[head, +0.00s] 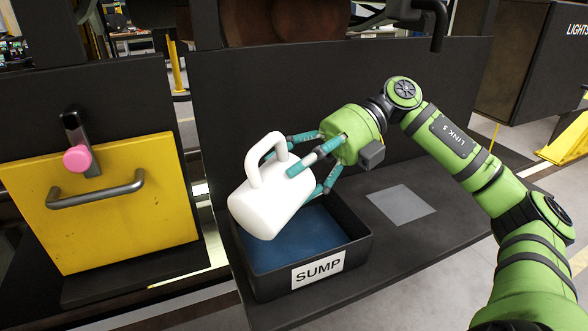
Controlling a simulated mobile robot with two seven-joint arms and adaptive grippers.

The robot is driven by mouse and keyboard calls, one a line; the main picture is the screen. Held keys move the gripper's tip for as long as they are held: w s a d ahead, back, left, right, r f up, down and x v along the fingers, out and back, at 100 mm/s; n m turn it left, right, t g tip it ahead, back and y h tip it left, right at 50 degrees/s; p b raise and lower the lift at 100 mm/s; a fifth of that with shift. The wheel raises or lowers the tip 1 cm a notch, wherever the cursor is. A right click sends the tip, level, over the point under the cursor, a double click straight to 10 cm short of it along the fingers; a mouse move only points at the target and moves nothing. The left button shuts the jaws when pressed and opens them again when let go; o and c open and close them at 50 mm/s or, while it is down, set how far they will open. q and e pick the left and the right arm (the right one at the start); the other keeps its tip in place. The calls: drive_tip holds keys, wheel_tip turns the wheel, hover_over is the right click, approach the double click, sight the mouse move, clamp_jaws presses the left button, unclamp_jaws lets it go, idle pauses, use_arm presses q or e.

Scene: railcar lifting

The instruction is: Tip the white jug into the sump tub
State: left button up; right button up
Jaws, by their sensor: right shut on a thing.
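The white jug (272,200) is in the middle of the head view, tilted with its handle up, over the left part of the sump tub. My right gripper (308,170) is shut on the white jug near its handle side, with its teal fingers against it. The sump tub (357,249) is a black open box with a blue inside and a white "SUMP" label on its front wall. The jug hides the tub's back left corner. Whether anything is flowing from the jug cannot be seen. My left gripper is not in view.
A dark bench (420,243) carries the tub, with a grey square plate (401,204) to the tub's right. A dark panel (235,85) stands behind. At left is a yellow panel (110,225) with a grey handle and a pink-knobbed lever (78,158).

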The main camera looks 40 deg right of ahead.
sight(278, 167)
drive_tip(key=h+p, duration=0.1)
drive_tip(key=a+r+h+p, duration=0.1)
drive_tip(key=shift+s+n+p, duration=0.2)
drive_tip(key=shift+n+p, duration=0.1)
drive_tip(key=shift+s+a+t+h+p, duration=0.1)
drive_tip(key=shift+a+t+h+p, duration=0.25)
drive_tip(key=shift+h+p, duration=0.75)
drive_tip(key=h+p, duration=0.2)
drive_tip(key=p, duration=0.2)
drive_tip(key=a+r+n+t+h+p, duration=0.1)
drive_tip(key=h+p, duration=0.1)
drive_tip(key=p, duration=0.2)
drive_tip(key=shift+s+a+p, duration=0.2)
drive_tip(key=shift+p, duration=0.1)
drive_tip(key=shift+a+r+n+h+p, duration=0.15)
drive_tip(key=shift+r+n+h+p, duration=0.2)
drive_tip(key=shift+h+p, duration=0.8)
drive_tip(key=shift+a+r+n+t+h+p, duration=0.2)
drive_tip(key=shift+t+h+p, duration=0.25)
drive_tip(key=shift+h+p, duration=0.55)
drive_tip(key=shift+r+p, duration=0.15)
drive_tip(key=shift+p, duration=0.3)
drive_tip(key=shift+n+t+h, duration=0.25)
drive_tip(key=shift+t+h, duration=0.05)
drive_tip(key=shift+h, duration=0.65)
drive_tip(key=shift+s, duration=0.1)
